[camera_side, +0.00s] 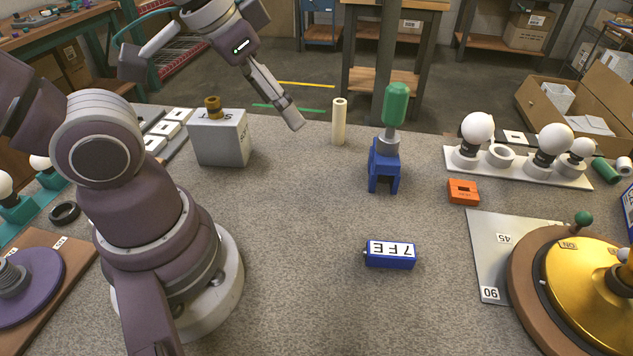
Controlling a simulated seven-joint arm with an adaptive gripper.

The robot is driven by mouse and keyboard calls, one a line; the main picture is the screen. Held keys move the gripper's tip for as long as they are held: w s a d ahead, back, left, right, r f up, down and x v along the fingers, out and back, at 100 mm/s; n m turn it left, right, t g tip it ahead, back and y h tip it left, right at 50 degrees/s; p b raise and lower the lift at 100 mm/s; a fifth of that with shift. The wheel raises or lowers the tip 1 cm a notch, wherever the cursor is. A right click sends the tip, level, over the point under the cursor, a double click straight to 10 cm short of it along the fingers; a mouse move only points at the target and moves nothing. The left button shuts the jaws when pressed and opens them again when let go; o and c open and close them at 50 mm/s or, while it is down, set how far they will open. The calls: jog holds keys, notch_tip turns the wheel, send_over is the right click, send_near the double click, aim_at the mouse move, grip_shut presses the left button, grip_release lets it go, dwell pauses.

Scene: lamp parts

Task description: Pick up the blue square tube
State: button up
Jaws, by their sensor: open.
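A blue block with a white label reading 7FE (390,260) lies on the grey table near the middle. A blue stand (383,170) with legs is behind it, with a green-topped grey piece (396,103) upright on it. I cannot tell for certain which blue thing is the square tube; neither shows a clear hollow end. My gripper (294,122) is open and empty, in the air behind and left of both. Its fingers point down and to the right, and it touches neither blue thing.
A cream tube (339,121) stands upright near the back edge. A grey box (222,139) is at back left. An orange block (463,192) and a white bulb rack (515,166) are at right, with a gold dome (590,290) in front. The table's front middle is clear.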

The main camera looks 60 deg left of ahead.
jog(key=w+d+f+m+g, duration=0.3)
jog(key=w+d+m, duration=0.1)
jog(key=w+d, duration=0.15)
jog(key=m+g, duration=0.2)
jog(key=m, duration=0.2)
send_near(392, 249)
jog(key=shift+s+f, duration=0.3)
jog(key=shift+f, duration=0.05)
jog(key=f, duration=0.6)
jog(key=w+f, duration=0.1)
jog(key=f, duration=0.2)
jog(key=shift+f, duration=0.35)
jog(key=shift+c, duration=0.3)
grip_shut()
